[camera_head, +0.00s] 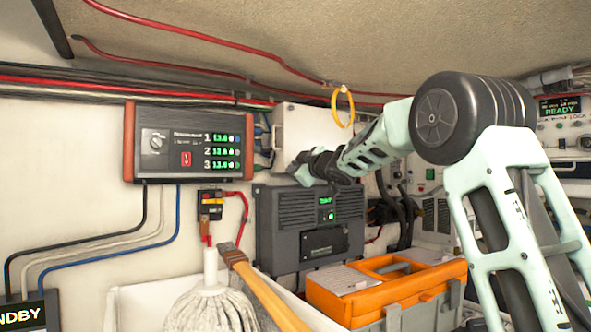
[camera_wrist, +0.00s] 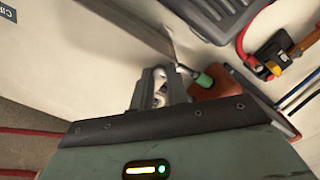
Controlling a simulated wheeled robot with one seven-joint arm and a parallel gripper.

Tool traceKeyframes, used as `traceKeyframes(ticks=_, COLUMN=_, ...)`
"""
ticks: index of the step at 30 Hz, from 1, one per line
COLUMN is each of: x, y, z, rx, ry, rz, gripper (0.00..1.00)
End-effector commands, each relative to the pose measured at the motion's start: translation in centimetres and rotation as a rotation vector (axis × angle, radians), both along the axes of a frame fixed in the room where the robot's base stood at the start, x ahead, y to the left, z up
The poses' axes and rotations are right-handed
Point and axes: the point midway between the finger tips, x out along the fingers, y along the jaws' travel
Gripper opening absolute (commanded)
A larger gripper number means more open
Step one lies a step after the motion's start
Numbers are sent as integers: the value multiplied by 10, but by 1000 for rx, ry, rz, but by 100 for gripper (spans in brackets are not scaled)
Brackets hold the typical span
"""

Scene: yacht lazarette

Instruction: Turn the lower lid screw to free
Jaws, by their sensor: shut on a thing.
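My gripper (camera_head: 299,172) is at the lower left part of the white box (camera_head: 292,122) on the wall, above the dark grey unit. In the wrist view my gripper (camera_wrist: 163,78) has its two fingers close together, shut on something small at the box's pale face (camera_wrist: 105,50). The lower lid screw is mostly hidden between the fingertips, and its turn angle cannot be read. A green cylindrical piece (camera_wrist: 203,80) is just right of the fingers and looks apart from them. In the head view my wrist hides the box's lower edge.
The grey unit (camera_head: 290,240) stands close below my gripper. A brown-edged panel (camera_head: 185,142) is at the left, with a fused switch (camera_head: 210,204) below it. A yellow ring (camera_head: 343,106) hangs near my arm. A mop (camera_head: 212,305) and an orange toolbox (camera_head: 350,305) stand in front.

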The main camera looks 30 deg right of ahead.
Motion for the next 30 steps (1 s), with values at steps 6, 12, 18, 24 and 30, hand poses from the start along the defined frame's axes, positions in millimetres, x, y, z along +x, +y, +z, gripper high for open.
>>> traceKeyframes(ticks=6, x=0, y=0, z=0, rx=-4, ry=1, rz=-1, gripper=0)
traceKeyframes(ticks=12, x=0, y=0, z=0, rx=-3, ry=1, rz=-1, gripper=24)
traceKeyframes(ticks=18, x=0, y=0, z=0, rx=-3, ry=0, rz=0, gripper=38)
traceKeyframes(ticks=24, x=-3, y=0, z=0, rx=-3, ry=0, rz=0, gripper=38)
traceKeyframes(ticks=30, x=-31, y=-1, z=-2, rx=-2, ry=-2, rz=-2, gripper=38)
